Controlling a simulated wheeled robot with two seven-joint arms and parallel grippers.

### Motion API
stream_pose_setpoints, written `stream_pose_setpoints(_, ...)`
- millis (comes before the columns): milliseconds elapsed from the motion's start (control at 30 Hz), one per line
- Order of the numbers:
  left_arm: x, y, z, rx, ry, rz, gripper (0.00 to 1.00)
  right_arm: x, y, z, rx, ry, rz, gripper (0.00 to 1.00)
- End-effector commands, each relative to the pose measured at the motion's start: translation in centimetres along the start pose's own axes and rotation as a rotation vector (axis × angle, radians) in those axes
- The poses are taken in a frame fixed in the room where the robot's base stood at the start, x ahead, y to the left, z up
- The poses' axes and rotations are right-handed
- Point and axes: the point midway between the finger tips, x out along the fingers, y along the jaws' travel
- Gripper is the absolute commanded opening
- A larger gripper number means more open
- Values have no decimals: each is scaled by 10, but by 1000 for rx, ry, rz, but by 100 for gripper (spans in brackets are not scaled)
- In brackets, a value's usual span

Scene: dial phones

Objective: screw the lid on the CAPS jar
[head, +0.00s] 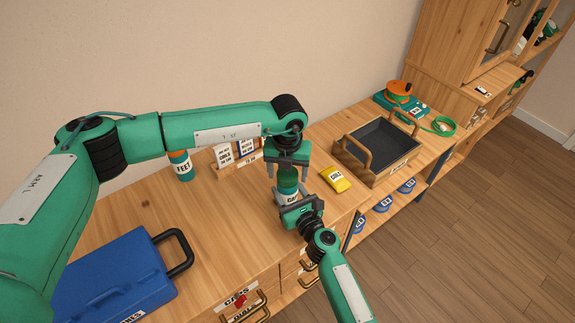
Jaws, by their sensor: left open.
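The CAPS jar (288,198) stands upright on the wooden bench, with part of its white label showing. A green top part (287,180), which looks like the lid, sits on it; whether it is seated or threaded cannot be told. My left gripper (288,170) points down over the jar, open, with a finger on either side of the green top. My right gripper (298,208) comes from the front at the jar's lower body and hides part of it. Its finger contact with the jar is not clear.
A blue case (110,275) lies front left. A FEET jar (181,165) and a card holder (238,157) stand behind. A yellow packet (335,179) lies to the right, near a wooden tray (388,165). An orange reel (399,90) and a green cord (443,126) sit further right.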

Motion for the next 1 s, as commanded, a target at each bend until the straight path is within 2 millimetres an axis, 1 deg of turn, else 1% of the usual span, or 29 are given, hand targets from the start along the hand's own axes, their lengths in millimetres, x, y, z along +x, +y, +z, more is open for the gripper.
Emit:
stream_pose_setpoints(200,0,0,0,0,0,0,69,0,0,0,0,0,0,0)
stream_pose_setpoints(233,0,0,0,0,0,0,67,0,0,0,0,0,0,0)
stream_pose_setpoints(300,0,0,0,1,0,0,54,0,0,0,0,0,0,0)
stream_pose_setpoints(367,0,0,0,0,0,0,42,0,0,0,0,0,0,0)
stream_pose_setpoints(400,0,0,0,0,0,0,34,0,0,0,0,0,0,0)
stream_pose_setpoints(467,0,0,0,0,0,0,24,0,0,0,0,0,0,0)
stream_pose_setpoints(633,0,0,0,10,1,0,23,0,0,0,0,0,0,0)
stream_pose_setpoints(733,0,0,0,73,0,1,23,0,0,0,0,0,0,0)
stream_pose_setpoints(867,1,0,0,252,1,1,23,0,0,0,0,0,0,0)
stream_pose_setpoints(1000,1,0,0,479,2,1,23,0,0,0,1,0,0,0)
